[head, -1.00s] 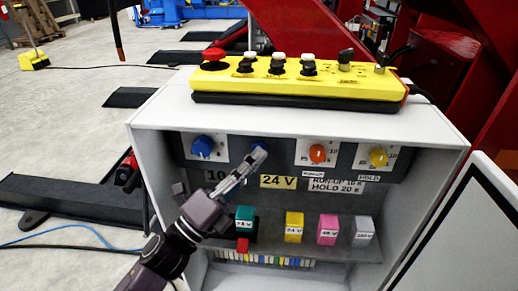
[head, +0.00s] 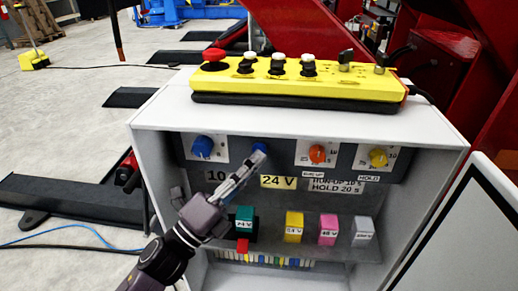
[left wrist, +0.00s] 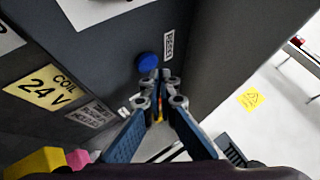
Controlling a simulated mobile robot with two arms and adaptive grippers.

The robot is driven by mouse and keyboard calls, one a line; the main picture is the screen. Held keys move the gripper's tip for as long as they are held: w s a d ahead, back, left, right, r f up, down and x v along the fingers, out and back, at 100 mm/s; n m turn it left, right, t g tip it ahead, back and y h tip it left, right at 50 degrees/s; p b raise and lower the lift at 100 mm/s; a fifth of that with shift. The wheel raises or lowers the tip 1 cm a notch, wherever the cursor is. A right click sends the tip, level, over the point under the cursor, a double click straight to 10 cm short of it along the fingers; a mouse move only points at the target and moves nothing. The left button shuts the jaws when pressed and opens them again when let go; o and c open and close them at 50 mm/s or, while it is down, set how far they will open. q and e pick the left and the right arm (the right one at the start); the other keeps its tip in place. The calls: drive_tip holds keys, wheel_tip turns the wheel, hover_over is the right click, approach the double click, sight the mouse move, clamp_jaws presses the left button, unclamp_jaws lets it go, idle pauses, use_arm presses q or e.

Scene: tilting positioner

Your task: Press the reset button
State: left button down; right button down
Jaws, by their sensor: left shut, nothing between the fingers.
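The reset button is a round blue button (head: 259,147) on the dark upper panel inside the open grey cabinet. It also shows in the left wrist view (left wrist: 148,62), beside a small RESET label (left wrist: 168,45). My left gripper (head: 259,157) is shut and empty. Its fingertips are just below the button in the head view and partly overlap its lower edge. In the left wrist view the fingertips (left wrist: 158,78) come together close to the button's lower right edge. I cannot tell whether they touch it. My right gripper is not in view.
A blue knob (head: 203,146), an orange knob (head: 317,154) and a yellow knob (head: 378,158) share the panel. Coloured plug blocks such as the yellow one (head: 294,227) stand below. A yellow control box (head: 300,83) lies on the cabinet top. The cabinet door (head: 470,225) hangs open right.

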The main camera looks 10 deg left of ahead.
use_arm(q)
drive_tip(key=shift+s, duration=0.25)
drive_tip(key=s, duration=0.4)
drive_tip(key=shift+s, duration=0.4)
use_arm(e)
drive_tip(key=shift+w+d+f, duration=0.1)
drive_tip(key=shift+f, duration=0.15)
